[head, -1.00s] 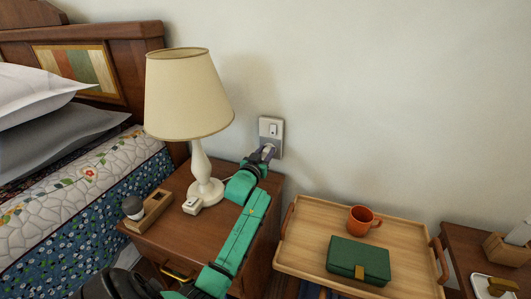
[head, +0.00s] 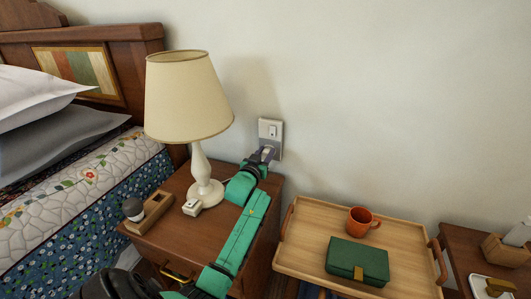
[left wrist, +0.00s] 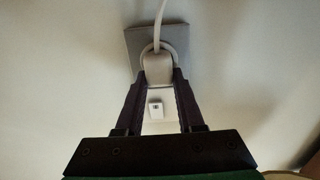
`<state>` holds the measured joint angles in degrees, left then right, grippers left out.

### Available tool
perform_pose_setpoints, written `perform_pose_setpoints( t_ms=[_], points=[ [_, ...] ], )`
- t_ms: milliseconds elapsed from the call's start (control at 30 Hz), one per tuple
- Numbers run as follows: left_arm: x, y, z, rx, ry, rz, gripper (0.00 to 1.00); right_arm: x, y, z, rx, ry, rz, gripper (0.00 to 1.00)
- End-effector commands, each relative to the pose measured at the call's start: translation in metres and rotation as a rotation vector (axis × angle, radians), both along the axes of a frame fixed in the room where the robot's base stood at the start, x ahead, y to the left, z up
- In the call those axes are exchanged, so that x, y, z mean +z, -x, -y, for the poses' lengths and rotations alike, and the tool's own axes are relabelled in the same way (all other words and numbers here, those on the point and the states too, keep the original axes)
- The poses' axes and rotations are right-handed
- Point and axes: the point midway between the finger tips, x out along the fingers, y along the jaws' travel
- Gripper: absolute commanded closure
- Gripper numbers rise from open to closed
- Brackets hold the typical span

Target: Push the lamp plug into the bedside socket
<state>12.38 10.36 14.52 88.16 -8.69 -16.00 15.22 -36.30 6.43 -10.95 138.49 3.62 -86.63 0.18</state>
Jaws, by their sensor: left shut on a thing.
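My left gripper (head: 267,154) is at the wall socket (head: 279,126), beside the bedside lamp. In the left wrist view its two dark fingers (left wrist: 158,76) are shut on the pale lamp plug (left wrist: 157,66). The plug is lined up with the round recess of the grey socket plate (left wrist: 137,38), and its cord runs up the picture. I cannot tell how deep the plug sits. The cream-shaded lamp (head: 188,98) stands upright on the wooden nightstand (head: 170,236). My right gripper is not in view.
A small white box (head: 192,207) is by the lamp base, and a wooden holder (head: 152,212) with a grey-topped item is at the nightstand's left. A tray (head: 300,240) with an orange mug (head: 362,220) and a green box (head: 357,261) stands at right. The bed is at left.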

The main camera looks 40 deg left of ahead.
Motion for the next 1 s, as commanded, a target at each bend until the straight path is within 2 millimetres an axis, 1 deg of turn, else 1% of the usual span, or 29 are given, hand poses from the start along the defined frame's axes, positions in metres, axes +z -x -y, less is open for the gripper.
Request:
perform_pose_setpoints(
  t_ms=[1000],
  points=[
    [0.0015,-0.0076,-0.0031,0.0,-0.002,0.003,1.0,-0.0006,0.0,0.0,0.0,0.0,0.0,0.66]
  ],
)
